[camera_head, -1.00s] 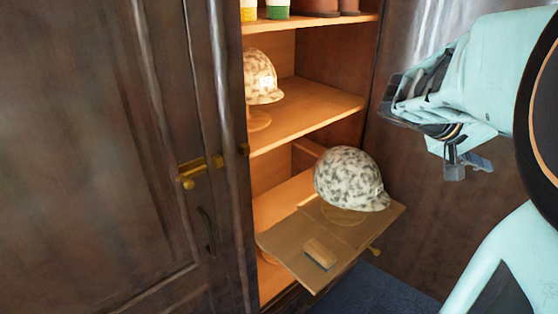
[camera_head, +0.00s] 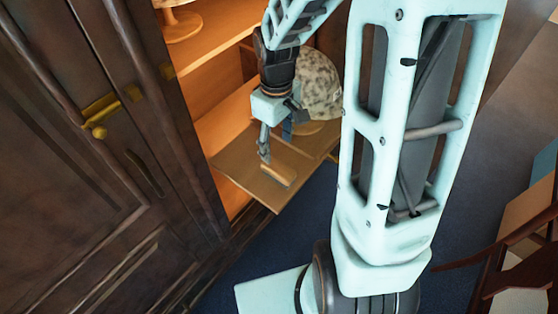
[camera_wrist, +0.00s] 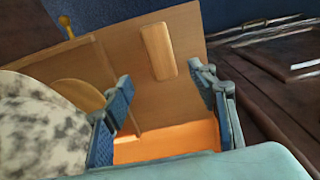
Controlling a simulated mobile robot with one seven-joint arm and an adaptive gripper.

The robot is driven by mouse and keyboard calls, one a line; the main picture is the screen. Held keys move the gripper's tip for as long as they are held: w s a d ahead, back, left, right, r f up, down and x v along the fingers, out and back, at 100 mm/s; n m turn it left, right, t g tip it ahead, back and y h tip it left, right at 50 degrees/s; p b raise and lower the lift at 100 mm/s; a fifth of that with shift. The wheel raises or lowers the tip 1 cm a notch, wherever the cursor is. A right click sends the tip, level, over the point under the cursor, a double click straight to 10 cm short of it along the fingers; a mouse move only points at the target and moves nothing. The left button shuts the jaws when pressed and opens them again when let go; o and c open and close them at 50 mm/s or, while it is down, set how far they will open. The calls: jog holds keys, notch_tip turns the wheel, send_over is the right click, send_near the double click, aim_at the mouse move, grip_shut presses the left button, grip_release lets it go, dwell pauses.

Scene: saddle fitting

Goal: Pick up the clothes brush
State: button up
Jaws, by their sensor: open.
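The clothes brush (camera_head: 278,173) is a small tan wooden block lying flat on the pull-out board (camera_head: 240,172) of the wardrobe. It also shows in the wrist view (camera_wrist: 158,52), beyond my fingertips and roughly in line with the space between them. My gripper (camera_head: 275,148) is above the board, close to the brush, pointing down, with one finger partly in front of the brush. In the wrist view my gripper (camera_wrist: 161,84) has its two blue-padded fingers spread wide with nothing between them. I cannot tell the exact height over the brush.
A mottled helmet (camera_head: 320,88) on a round wooden base stands on the same board, close beside my gripper; it fills the lower left of the wrist view (camera_wrist: 40,130). The wardrobe door (camera_head: 60,170) is at the left. Blue carpet (camera_head: 265,238) lies below.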

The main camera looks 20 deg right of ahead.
aim_at(278, 167)
jog(key=f, duration=1)
jog(key=shift+s+d+f, duration=0.1)
jog(key=shift+s+f, duration=0.05)
jog(key=shift+s, duration=0.1)
jog(key=c, duration=1.3)
